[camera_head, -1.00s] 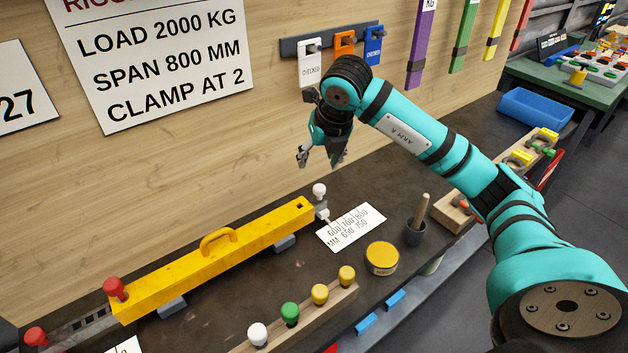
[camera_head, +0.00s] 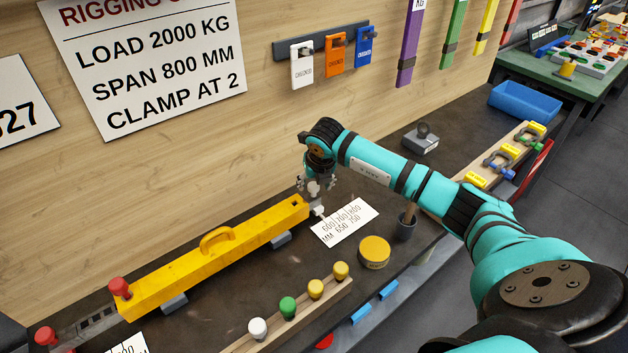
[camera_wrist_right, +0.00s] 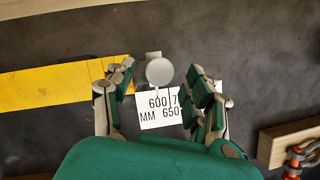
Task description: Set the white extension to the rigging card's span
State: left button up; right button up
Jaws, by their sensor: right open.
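The rigging card (camera_head: 150,55) on the back wall reads LOAD 2000 KG, SPAN 800 MM, CLAMP AT 2. The yellow beam (camera_head: 215,255) lies on the bench. The white extension's round knob (camera_wrist_right: 159,71) is at the beam's right end. In the head view the white extension (camera_head: 318,210) is partly hidden by my gripper. The scale card (camera_head: 345,222) beside it shows 600, 700, 800 and 650, 750. My right gripper (camera_head: 319,188) is open just above the knob, and in the wrist view its fingers (camera_wrist_right: 160,82) stand either side of it. My left gripper is not in view.
A red knob (camera_head: 120,288) is at the beam's left end. A rail of coloured knobs (camera_head: 300,318), a yellow tin (camera_head: 374,252) and a dark cup (camera_head: 405,228) stand toward the front. White, orange and blue tags (camera_head: 302,66) hang on the wall.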

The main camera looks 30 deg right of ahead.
jog(key=shift+x, duration=0.85)
jog(key=shift+c, duration=0.4)
grip_shut()
jog(key=shift+d, duration=0.1)
